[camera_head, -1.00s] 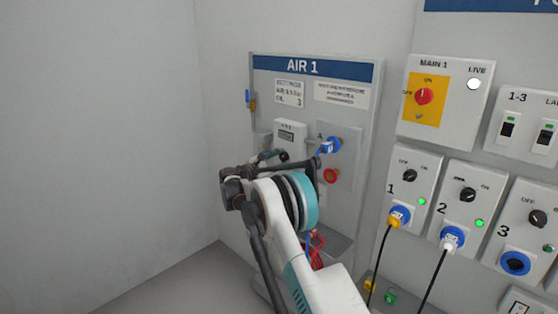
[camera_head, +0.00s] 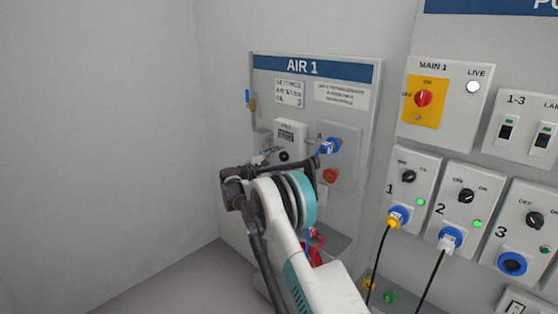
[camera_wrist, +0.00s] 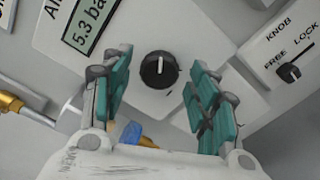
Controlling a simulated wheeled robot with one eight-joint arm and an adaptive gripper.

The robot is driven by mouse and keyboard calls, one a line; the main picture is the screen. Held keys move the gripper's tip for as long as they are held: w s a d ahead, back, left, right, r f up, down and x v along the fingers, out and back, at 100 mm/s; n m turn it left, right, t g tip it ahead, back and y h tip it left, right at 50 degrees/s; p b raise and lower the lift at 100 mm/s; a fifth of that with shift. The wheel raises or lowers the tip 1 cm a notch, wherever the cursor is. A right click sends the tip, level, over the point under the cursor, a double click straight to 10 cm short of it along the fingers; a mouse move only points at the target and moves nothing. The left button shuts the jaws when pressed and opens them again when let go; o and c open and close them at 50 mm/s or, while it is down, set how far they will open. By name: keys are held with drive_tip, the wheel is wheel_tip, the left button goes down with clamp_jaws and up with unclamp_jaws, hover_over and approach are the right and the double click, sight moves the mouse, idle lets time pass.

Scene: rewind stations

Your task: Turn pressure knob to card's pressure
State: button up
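The black round pressure knob (camera_wrist: 159,70) is on the white AIR 1 unit, its white mark pointing almost straight up in the wrist view. The unit's green display (camera_wrist: 92,22) reads 5.3 ba, the rest cut off. My gripper (camera_wrist: 160,78) is open, its teal fingers on either side of the knob with gaps showing. In the head view the knob (camera_head: 284,156) shows just beyond my gripper. The settings card (camera_head: 289,93) hangs under the AIR 1 sign; its air figure is too blurred to read surely, and its oil line reads 3.
A brass fitting (camera_wrist: 12,103) is at left. In the head view, a blue connector (camera_head: 329,146) and a red button (camera_head: 330,176) are near my arm. The power panel (camera_head: 424,98) stands right.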

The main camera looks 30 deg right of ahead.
drive_tip(key=v, duration=1.2)
drive_tip(key=shift+r, duration=0.1)
drive_tip(key=s+a+r+m+y, duration=0.15)
drive_tip(key=s+r+y, duration=0.35)
drive_tip(key=s, duration=0.6)
drive_tip(key=s+a+r+m+y, duration=0.15)
drive_tip(key=s+r+y, duration=0.25)
drive_tip(key=s+r, duration=0.55)
drive_tip(key=s+a+f+m+y, duration=0.2)
drive_tip(key=s+a+f, duration=0.1)
drive_tip(key=s, duration=0.7)
drive_tip(key=s+a+f+m+y, duration=0.2)
drive_tip(key=s+a+f+y, duration=0.1)
drive_tip(key=s, duration=0.8)
drive_tip(key=s+a+f+m+t+y, duration=0.1)
drive_tip(key=s+a+f+m+y, duration=0.1)
drive_tip(key=s+a, duration=0.4)
drive_tip(key=s+f+y, duration=0.1)
drive_tip(key=s+f, duration=0.1)
drive_tip(key=s, duration=0.3)
drive_tip(key=shift+f, duration=0.35)
